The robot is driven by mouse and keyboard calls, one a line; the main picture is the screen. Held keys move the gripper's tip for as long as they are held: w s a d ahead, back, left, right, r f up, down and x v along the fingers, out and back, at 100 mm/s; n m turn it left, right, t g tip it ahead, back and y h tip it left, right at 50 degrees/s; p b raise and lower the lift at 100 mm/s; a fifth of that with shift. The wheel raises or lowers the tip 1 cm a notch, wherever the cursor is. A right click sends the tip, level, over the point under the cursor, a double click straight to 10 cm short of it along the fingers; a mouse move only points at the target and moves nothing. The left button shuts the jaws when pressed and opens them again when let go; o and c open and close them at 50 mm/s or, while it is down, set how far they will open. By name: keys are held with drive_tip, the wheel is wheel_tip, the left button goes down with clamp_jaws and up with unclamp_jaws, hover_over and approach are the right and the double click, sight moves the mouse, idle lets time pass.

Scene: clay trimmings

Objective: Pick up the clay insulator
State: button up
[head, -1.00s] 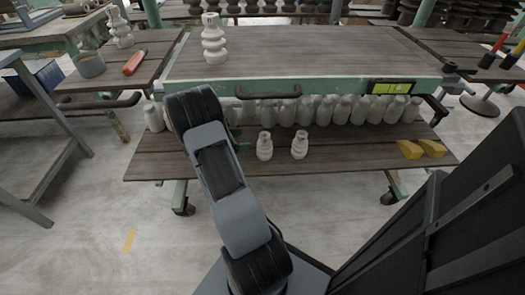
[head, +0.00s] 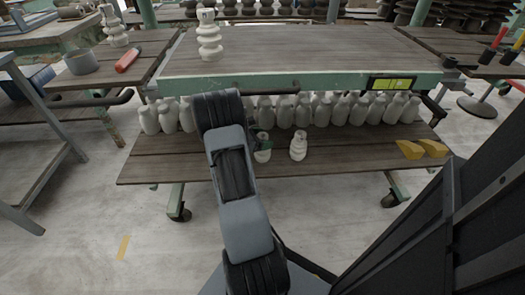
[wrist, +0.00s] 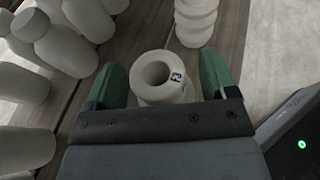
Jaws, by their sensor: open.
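A cream clay insulator (wrist: 150,93) with a round hollow top and a small dark mark on its rim stands between my gripper's two green fingers in the wrist view. My gripper (wrist: 163,72) is open, one finger on each side, with a gap at the right finger; the insulator's lower body is hidden. In the head view this insulator (head: 262,156) is on the lower shelf, partly covered by a green finger. A second ribbed insulator (head: 298,147) stands just right of it and also shows in the wrist view (wrist: 195,22). A larger ribbed insulator (head: 209,38) stands on the upper tabletop.
Pale bottle-shaped pieces (head: 340,110) stand in a row behind, close on the left in the wrist view (wrist: 65,50). The upper tabletop (head: 310,55) overhangs the lower shelf (head: 345,158). Two yellow wedges (head: 410,149) lie at its right; the shelf between is clear.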

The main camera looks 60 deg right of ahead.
drive_tip(key=shift+c, duration=0.3)
clamp_jaws()
idle(0.5)
